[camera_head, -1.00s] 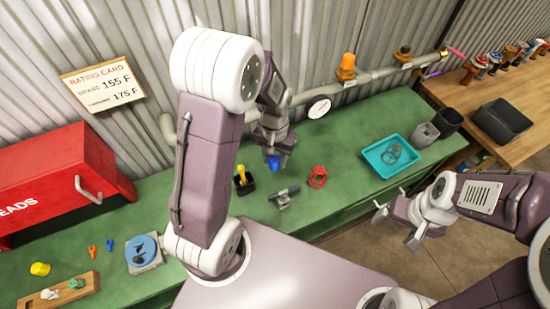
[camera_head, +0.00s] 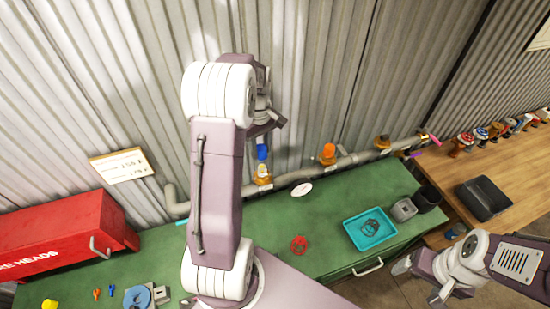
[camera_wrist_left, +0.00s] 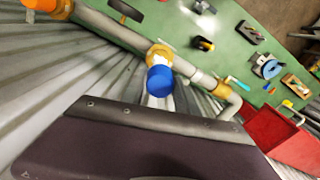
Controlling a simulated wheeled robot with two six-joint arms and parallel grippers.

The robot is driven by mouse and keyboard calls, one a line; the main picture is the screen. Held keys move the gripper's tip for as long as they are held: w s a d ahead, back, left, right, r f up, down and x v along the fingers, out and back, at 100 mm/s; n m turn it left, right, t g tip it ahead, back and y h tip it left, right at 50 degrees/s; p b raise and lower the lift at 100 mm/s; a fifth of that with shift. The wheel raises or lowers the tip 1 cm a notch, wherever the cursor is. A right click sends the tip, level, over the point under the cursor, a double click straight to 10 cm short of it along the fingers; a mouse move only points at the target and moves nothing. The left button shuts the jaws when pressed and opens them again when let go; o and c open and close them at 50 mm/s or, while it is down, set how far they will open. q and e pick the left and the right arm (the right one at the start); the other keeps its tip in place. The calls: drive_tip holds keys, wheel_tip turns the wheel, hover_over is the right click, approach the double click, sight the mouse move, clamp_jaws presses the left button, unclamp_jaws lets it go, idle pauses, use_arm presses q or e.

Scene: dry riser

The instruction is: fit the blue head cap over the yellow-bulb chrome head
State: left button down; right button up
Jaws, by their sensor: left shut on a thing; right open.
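The blue head cap (camera_head: 262,152) is held under my left gripper (camera_head: 265,128), in front of the corrugated wall. It sits directly above a pale head on a brass pipe fitting (camera_head: 263,179); the bulb colour is too small to tell. In the left wrist view the cap (camera_wrist_left: 160,80) lines up with the brass fitting (camera_wrist_left: 160,52) and overlaps it. I cannot tell whether cap and head touch. A dark part of the gripper fills the bottom of that view. My right gripper (camera_head: 420,283) is open and empty, low at the right.
The grey pipe (camera_head: 300,176) runs along the wall, with an orange-topped fitting (camera_head: 328,152) and another further right (camera_head: 382,142). A red box (camera_head: 65,235), red ring-like piece (camera_head: 299,244) and teal tray (camera_head: 370,230) are on the green bench. The rating card (camera_head: 121,166) hangs left.

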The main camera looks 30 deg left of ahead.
use_arm(q)
drive_tip(key=shift+w+r, duration=0.1)
drive_tip(key=shift+w, duration=0.05)
drive_tip(key=shift+a+r, duration=0.1)
drive_tip(key=shift+n, duration=0.3)
wheel_tip(320, 180, down, 6)
drive_tip(key=b, duration=0.4)
drive_tip(key=shift+r, duration=0.15)
drive_tip(key=shift+r+n+p, duration=0.1)
drive_tip(key=shift+n+p, duration=0.25)
drive_tip(key=shift+n, duration=0.75)
